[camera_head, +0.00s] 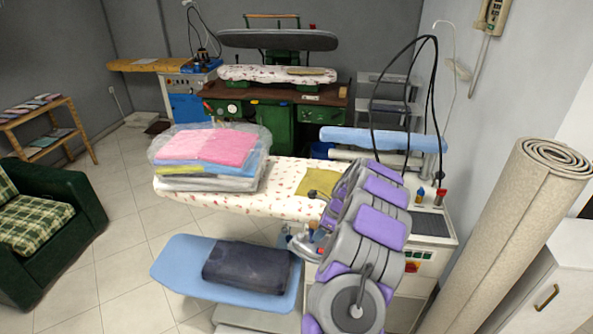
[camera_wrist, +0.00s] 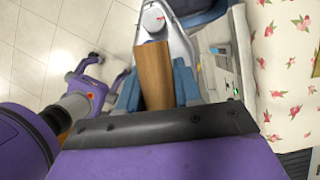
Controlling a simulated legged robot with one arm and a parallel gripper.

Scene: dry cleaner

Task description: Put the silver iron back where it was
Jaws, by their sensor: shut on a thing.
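The silver iron (camera_wrist: 178,40) shows in the wrist view, with its brown wooden handle (camera_wrist: 153,75) between the blue fingers of my gripper (camera_wrist: 157,88). My gripper is shut on this handle. In the head view the iron (camera_head: 302,244) is a small silver shape beside my purple and grey arm, which hides part of it and most of the gripper. It is off the near edge of the floral ironing board (camera_head: 285,206), by the blue lower shelf. A dark ribbed pad (camera_head: 431,223) lies on the board unit's right end.
A bagged stack of folded clothes (camera_head: 207,155) and an olive cloth (camera_head: 318,181) lie on the board. A dark folded garment (camera_head: 247,267) lies on the blue shelf (camera_head: 185,262). Black hoses (camera_head: 435,100) rise at the right. A rolled carpet (camera_head: 510,230) stands close on the right.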

